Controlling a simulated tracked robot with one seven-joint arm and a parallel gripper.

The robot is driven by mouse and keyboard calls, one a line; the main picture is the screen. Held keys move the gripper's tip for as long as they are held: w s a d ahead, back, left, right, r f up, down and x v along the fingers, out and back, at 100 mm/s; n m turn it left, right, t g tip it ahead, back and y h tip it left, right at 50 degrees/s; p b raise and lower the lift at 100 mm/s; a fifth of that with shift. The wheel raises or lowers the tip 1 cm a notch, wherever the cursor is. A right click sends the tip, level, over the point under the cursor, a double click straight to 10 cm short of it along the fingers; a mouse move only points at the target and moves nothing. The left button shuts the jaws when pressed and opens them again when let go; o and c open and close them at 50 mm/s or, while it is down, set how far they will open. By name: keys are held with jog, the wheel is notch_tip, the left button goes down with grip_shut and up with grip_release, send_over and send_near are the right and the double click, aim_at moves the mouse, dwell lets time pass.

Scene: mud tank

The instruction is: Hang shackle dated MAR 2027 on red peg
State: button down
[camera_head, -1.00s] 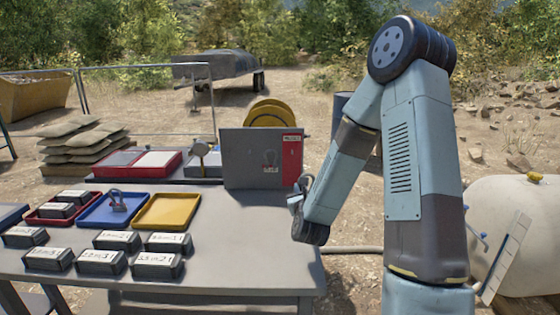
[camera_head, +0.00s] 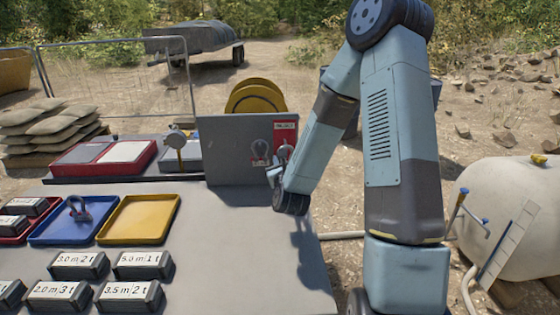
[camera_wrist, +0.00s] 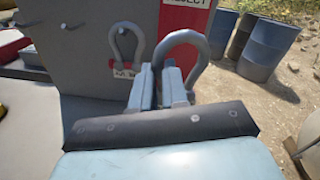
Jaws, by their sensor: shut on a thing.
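In the wrist view my gripper (camera_wrist: 172,88) is shut on a grey bow shackle (camera_wrist: 182,40), its bow upward. The held shackle is in front of the lower right part of an upright grey board (camera_wrist: 85,30). The board's red panel (camera_wrist: 186,15) reads REJECT. Another shackle (camera_wrist: 148,42) hangs on the board just left of the held one, with a small white label at its foot. In the head view my gripper (camera_head: 275,174) is close to the board (camera_head: 225,150). No red peg can be made out, and no date is legible on the held shackle.
A blue tray (camera_head: 45,235) holds another shackle (camera_head: 78,209). An empty yellow tray (camera_head: 140,220) and several labelled dark blocks (camera_head: 80,265) are on the table. The table in front of the board is clear. Blue barrels (camera_wrist: 265,48) stand behind on the right.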

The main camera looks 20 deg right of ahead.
jog(key=shift+w+d, duration=0.45)
jog(key=shift+w, duration=0.35)
jog(key=shift+w+d+f, duration=0.25)
jog(key=shift+w+f, duration=0.05)
jog(key=shift+w, duration=0.95)
jog(key=shift+w+d+f, duration=0.25)
jog(key=shift+w+f, duration=0.05)
jog(key=shift+w, duration=1)
jog(key=shift+w+d+f, duration=0.25)
jog(key=shift+w+f, duration=0.05)
jog(key=shift+w, duration=0.95)
jog(key=c, duration=1.1)
grip_release()
